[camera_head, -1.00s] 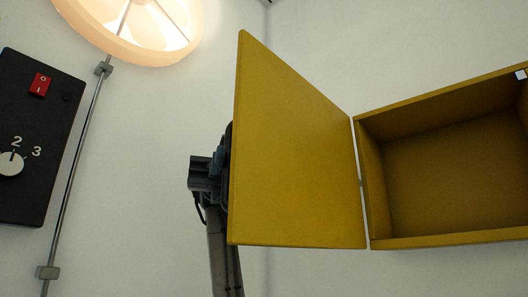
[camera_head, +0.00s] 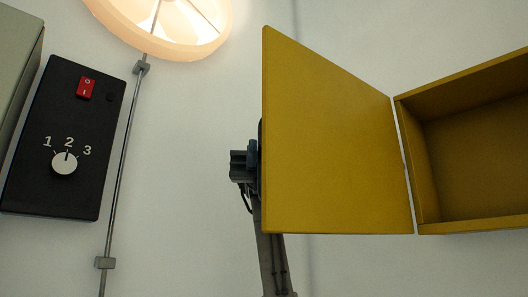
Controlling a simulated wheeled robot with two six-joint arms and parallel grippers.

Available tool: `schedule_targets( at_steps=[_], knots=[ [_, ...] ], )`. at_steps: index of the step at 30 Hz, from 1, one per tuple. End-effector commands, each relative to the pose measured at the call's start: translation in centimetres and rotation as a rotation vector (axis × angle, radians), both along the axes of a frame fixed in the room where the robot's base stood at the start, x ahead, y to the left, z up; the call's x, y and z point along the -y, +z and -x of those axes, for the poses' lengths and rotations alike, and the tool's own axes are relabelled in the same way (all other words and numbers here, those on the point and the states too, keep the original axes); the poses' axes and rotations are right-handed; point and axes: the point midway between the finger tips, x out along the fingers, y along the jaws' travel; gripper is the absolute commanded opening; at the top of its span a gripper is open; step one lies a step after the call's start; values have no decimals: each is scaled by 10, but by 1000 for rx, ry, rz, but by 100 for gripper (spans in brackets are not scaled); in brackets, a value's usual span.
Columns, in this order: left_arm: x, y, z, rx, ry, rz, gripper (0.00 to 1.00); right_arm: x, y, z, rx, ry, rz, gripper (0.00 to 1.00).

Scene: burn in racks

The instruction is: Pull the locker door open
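The yellow locker (camera_head: 470,145) is on the wall at the right, with its empty inside showing. Its yellow door (camera_head: 335,145) stands wide open, swung out to the left on the hinge side. My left gripper (camera_head: 255,165) is at the door's free left edge, mostly behind the panel. Its fingers are hidden by the door, so I cannot tell whether they grip it. My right gripper is not in view.
A black control box (camera_head: 62,135) with a red switch (camera_head: 86,88) and a white dial (camera_head: 64,163) is on the left wall. A round lit lamp (camera_head: 165,22) and a thin conduit (camera_head: 122,165) are beside it. The wall between conduit and door is bare.

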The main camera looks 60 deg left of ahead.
Motion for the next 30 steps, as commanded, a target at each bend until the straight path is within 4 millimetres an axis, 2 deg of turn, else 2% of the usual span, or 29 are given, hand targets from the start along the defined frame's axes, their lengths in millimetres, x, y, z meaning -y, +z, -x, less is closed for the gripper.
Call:
schedule_targets(
  at_steps=[5,15,21,30],
  knots=[
    [-7,-1,-4,0,0,1,19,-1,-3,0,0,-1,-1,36],
    [-62,0,-30,-2,0,4,19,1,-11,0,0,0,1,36],
    [-87,1,-43,-1,0,2,19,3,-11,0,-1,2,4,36],
    [-97,0,-48,0,0,0,19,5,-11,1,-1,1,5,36]
  ],
)
